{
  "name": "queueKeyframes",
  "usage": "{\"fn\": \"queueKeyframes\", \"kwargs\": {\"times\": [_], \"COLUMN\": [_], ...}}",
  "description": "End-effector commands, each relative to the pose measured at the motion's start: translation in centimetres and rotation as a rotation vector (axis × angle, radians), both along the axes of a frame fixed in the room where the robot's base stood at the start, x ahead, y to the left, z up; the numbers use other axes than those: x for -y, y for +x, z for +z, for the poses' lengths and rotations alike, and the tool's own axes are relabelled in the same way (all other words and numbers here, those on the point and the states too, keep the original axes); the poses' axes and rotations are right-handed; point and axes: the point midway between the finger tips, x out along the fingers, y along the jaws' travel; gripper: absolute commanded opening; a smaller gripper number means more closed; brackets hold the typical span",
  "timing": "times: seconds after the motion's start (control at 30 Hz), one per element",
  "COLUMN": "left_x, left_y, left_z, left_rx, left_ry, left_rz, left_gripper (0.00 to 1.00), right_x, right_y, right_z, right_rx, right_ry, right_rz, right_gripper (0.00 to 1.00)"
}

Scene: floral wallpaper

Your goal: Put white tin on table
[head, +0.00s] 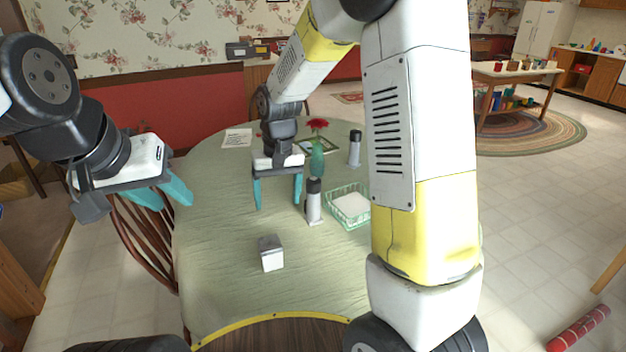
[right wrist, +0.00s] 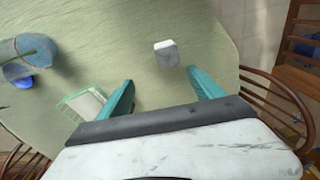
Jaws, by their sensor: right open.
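A small white tin (head: 272,261) with a grey top stands on the green-covered table (head: 215,285), towards the front. It also shows in the right wrist view (right wrist: 166,55), just beyond the gap between the fingers. My right gripper (head: 278,195) is open and empty above the table, behind the tin in the head view and apart from it. Its two teal fingers also show in the right wrist view (right wrist: 163,85). My left gripper (head: 182,190) is at the table's left edge, away from the tin. Its teal fingers are seen from the side, so their gap is unclear.
A dark-capped bottle (head: 313,205) and a green basket (head: 345,219) stand right of my right gripper. A green vase with a red flower (head: 317,160), a second bottle (head: 355,150) and a paper (head: 237,138) are further back. The table around the tin is clear.

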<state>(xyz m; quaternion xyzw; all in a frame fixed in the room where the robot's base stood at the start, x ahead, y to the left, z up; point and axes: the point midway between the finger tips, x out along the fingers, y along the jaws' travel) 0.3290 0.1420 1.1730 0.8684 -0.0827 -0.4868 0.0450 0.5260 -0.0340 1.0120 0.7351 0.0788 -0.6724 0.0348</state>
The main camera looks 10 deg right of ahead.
Motion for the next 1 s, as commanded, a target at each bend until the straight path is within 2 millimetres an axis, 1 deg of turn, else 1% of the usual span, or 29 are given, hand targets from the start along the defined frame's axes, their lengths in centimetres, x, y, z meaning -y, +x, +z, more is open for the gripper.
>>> {"fn": "queueKeyframes", "kwargs": {"times": [0.03,0.1,0.17,0.2,0.3,0.37,0.4,0.5,0.6,0.7,0.83,1.0], "left_x": [0.0,0.0,0.0,0.0,0.0,0.0,0.0,0.0,0.0,0.0,0.0,0.0], "left_y": [0.0,0.0,0.0,0.0,0.0,0.0,0.0,0.0,0.0,0.0,0.0,0.0], "left_z": [0.0,0.0,0.0,0.0,0.0,0.0,0.0,0.0,0.0,0.0,0.0,0.0], "left_rx": [0.0,0.0,0.0,0.0,0.0,0.0,0.0,0.0,0.0,0.0,0.0,0.0], "left_ry": [0.0,0.0,0.0,0.0,0.0,0.0,0.0,0.0,0.0,0.0,0.0,0.0], "left_rz": [0.0,0.0,0.0,0.0,0.0,0.0,0.0,0.0,0.0,0.0,0.0,0.0], "left_gripper": [0.36,0.36,0.36,0.36,0.36,0.36,0.36,0.36,0.36,0.36,0.36,0.36], "right_x": [1.3,2.7,3.9,4.7,6.4,7.4,8.0,9.2,10.0,10.5,10.8,10.8], "right_y": [-0.9,-2.5,-3.9,-5.0,-7.9,-9.7,-10.9,-13.9,-16.5,-18.3,-19.5,-19.8], "right_z": [2.5,5.2,7.3,8.6,11.3,12.6,13.4,14.9,15.6,16.0,16.1,16.1], "right_rx": [0.036,0.074,0.109,0.133,0.194,0.233,0.258,0.321,0.374,0.413,0.439,0.444], "right_ry": [0.023,0.049,0.069,0.081,0.109,0.122,0.131,0.146,0.156,0.161,0.162,0.162], "right_rz": [-0.016,-0.029,-0.04,-0.047,-0.063,-0.071,-0.077,-0.091,-0.1,-0.107,-0.11,-0.111], "right_gripper": [0.76,0.76,0.76,0.76,0.76,0.76,0.76,0.76,0.76,0.76,0.76,0.76]}}
